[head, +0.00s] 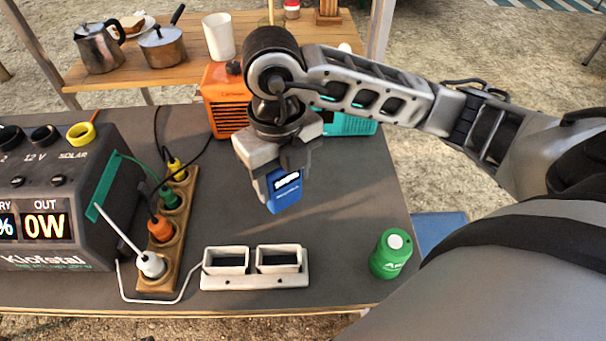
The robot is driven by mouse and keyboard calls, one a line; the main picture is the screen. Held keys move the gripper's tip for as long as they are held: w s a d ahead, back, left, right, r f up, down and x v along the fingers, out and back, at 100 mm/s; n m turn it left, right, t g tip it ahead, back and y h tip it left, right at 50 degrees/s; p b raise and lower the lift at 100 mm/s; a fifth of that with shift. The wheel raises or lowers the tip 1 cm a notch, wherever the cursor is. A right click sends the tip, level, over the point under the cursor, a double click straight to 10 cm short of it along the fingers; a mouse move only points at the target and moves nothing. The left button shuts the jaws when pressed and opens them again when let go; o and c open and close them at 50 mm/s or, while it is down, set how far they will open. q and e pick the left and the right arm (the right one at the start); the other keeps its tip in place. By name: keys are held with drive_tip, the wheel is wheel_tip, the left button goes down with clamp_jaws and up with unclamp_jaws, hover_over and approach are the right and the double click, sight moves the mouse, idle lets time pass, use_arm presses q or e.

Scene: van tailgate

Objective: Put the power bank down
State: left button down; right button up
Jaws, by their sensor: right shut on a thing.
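A blue power bank (286,194) with a dark label is in my right gripper (277,177), which is shut on it and points down. The power bank appears to hang above the grey tabletop (345,215), in the middle of the table. Its upper part is hidden by the gripper. My left gripper is not in view.
A white two-slot holder (254,282) stands at the front edge, below the power bank. A green canister (391,254) is at right. A socket strip (165,220) with plugs and a power station (60,205) are at left. An orange box (222,95) is behind.

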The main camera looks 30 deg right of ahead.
drive_tip(key=m, duration=0.6)
drive_tip(key=shift+s+a+r, duration=0.1)
drive_tip(key=shift+s, duration=0.25)
drive_tip(key=m, duration=0.3)
drive_tip(key=shift+s, duration=0.15)
drive_tip(key=m, duration=0.6)
drive_tip(key=shift+s, duration=0.3)
drive_tip(key=shift+w+m, duration=0.2)
drive_tip(key=shift+m, duration=0.1)
drive_tip(key=shift+w+d+f, duration=1.6)
drive_tip(key=shift+f, duration=0.55)
drive_tip(key=shift+w+d+f, duration=1.6)
drive_tip(key=shift+w+f, duration=0.05)
drive_tip(key=shift+f, duration=0.5)
drive_tip(key=shift+w+d+f, duration=1.6)
drive_tip(key=shift+f, duration=0.55)
drive_tip(key=shift+f, duration=0.1)
